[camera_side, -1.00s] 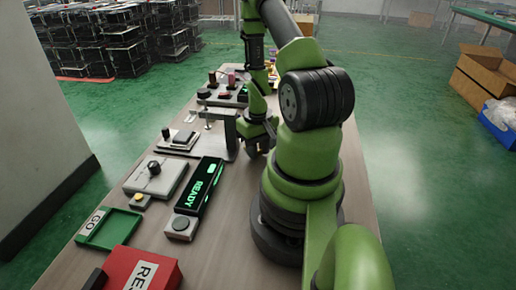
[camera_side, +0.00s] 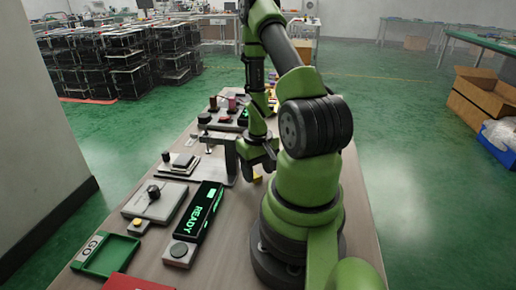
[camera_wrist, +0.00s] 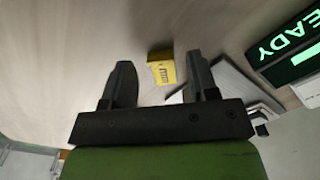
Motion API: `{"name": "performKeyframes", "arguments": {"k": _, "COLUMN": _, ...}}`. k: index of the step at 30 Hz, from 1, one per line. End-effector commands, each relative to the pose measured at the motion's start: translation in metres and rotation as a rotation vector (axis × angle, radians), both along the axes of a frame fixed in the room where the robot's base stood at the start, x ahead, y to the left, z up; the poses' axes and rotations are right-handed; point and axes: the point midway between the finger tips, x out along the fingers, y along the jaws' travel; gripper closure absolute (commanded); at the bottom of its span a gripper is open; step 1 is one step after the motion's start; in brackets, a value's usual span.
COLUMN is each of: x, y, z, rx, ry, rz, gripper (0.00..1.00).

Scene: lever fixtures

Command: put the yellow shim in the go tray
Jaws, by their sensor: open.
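The yellow shim (camera_wrist: 162,72) lies on the bench in the wrist view, with dark markings on its face. In the side view a small yellow patch, likely the shim (camera_side: 257,177), shows just below my gripper (camera_side: 257,160). My gripper (camera_wrist: 160,66) is open, with nothing held between its fingers. The height gap to the shim is hard to judge. The green go tray (camera_side: 108,258), labelled GO, is at the near left of the bench and looks empty.
A READY display (camera_side: 200,210) and a grey push-button box (camera_side: 180,253) stand between the arm and the tray. A lever fixture (camera_side: 155,200), a small yellow-button box (camera_side: 138,227) and an upright bracket (camera_side: 231,158) are nearby. A red box (camera_side: 135,283) is at the front edge.

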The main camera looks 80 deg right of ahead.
Motion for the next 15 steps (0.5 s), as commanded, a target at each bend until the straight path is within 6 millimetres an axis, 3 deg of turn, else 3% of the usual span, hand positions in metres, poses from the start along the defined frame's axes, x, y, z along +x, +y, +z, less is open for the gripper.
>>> {"name": "performKeyframes", "arguments": {"k": 15, "x": 0.0, "y": -0.001, "z": 0.089, "rx": -0.006, "ry": -0.004, "rz": 0.0, "gripper": 0.46}}
